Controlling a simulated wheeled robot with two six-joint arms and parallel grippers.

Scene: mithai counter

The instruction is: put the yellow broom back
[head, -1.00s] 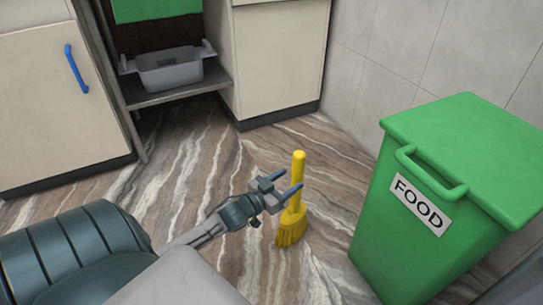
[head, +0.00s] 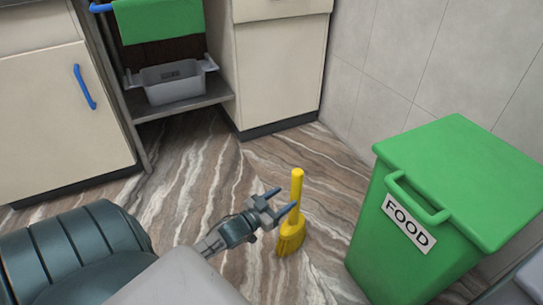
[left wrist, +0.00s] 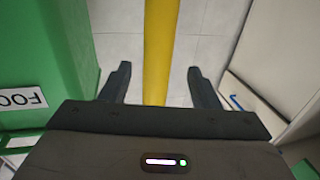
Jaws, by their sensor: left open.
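The yellow broom (head: 296,205) stands upright on the brown marbled floor, bristles down, between the cabinets and the green bin. My left gripper (head: 281,201) is open beside the broom handle, at its left in the head view. In the left wrist view the yellow broom handle (left wrist: 160,55) runs vertically between the two open fingers (left wrist: 157,85) in the picture, with a gap on both sides. I cannot tell how deep the handle lies between them. My right gripper is not in view.
A green bin (head: 447,170) labelled FOOD stands close at the right of the broom. Cream cabinets (head: 280,70) line the back. A grey tub (head: 173,84) sits on a low shelf under a green cloth (head: 158,22). Floor behind the broom is clear.

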